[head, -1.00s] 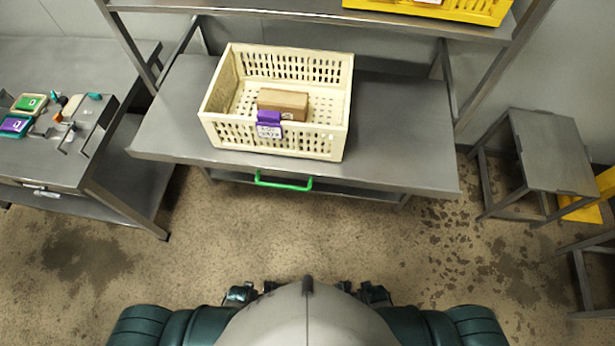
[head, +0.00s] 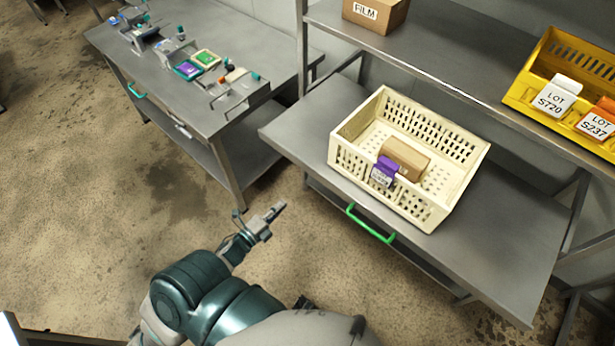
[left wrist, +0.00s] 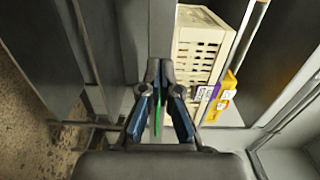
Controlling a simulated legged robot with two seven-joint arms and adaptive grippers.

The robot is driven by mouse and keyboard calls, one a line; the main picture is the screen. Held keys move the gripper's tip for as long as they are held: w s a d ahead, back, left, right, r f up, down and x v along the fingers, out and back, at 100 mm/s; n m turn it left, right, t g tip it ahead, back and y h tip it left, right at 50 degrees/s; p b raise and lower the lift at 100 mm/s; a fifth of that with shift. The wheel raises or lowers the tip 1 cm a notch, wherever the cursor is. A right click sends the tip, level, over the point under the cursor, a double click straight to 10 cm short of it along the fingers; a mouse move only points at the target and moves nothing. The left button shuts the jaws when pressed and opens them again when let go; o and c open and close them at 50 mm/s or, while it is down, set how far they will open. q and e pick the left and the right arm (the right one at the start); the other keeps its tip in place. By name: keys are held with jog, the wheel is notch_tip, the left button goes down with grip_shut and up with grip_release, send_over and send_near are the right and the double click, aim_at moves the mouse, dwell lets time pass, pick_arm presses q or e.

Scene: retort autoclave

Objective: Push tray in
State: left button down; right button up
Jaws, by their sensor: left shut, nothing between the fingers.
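The cream slotted crate (head: 432,207) sits on a grey metal surface (head: 520,235) with a green handle (head: 370,223) below its front edge. I cannot tell whether this surface slides. The crate holds a brown box (head: 405,158) and has a purple tag (head: 384,172) at its front wall. My left gripper (head: 278,209) is shut and empty, in front of the surface and left of the handle, apart from both. In the left wrist view, its closed fingers (left wrist: 160,66) show beside the crate (left wrist: 200,50). My right gripper is not in view.
A side table (head: 235,118) with small tools and colored pads stands at the left. An upper shelf (head: 440,60) above the surface carries a FILM box (head: 375,12) and a yellow bin (head: 545,100). The floor in front is clear.

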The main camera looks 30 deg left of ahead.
aim_at(314, 174)
pick_arm(q)
jog(key=w, duration=0.4)
jog(key=w+d, duration=0.1)
jog(key=w, duration=0.4)
jog(key=w+d+p, duration=0.1)
jog(key=w, duration=0.4)
jog(key=shift+d, duration=0.1)
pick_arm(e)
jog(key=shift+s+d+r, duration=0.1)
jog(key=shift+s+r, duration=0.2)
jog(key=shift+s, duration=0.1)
pick_arm(q)
jog(key=shift+r, duration=0.1)
